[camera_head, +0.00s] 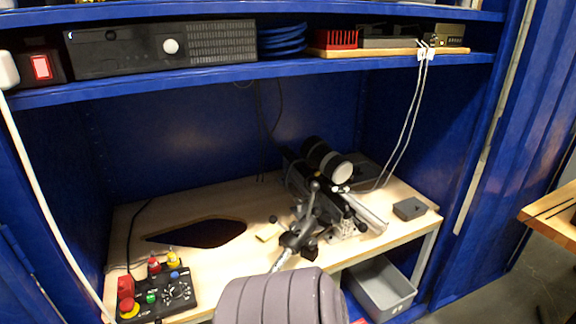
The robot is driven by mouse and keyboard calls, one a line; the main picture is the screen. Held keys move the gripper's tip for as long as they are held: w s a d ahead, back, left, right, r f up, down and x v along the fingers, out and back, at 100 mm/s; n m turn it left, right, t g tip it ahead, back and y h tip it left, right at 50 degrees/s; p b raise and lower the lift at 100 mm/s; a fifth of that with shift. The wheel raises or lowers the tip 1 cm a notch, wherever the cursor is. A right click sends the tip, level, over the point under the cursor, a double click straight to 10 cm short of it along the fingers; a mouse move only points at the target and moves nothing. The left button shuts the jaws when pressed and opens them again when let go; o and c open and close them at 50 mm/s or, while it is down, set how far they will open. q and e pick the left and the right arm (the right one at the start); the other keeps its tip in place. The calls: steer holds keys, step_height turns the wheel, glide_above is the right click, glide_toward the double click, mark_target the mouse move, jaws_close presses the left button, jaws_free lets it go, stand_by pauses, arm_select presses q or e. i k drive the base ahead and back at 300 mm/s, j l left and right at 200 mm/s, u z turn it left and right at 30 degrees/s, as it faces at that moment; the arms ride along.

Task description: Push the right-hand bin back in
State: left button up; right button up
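The right-hand bin is a grey, open-topped bin (372,288) below the right part of the wooden worktop (400,235). Its front part sticks out past the worktop's front edge, so I see into it, and it looks empty. A small pale mark shows on its front wall. Its rear end is hidden under the worktop, and a large grey ribbed form at the bottom middle stands to its left. Neither of my grippers can be made out in this view, and nothing visibly touches the bin.
The blue cabinet has a post (470,200) right of the bin. On the worktop are a black cylindrical device (325,160) with clamps, a small dark box (409,209) and a control box (155,296). Another wooden table (555,215) stands at far right. Floor shows at lower right.

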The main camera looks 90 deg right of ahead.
mark_target(382, 290)
steer(key=z, duration=2.8)
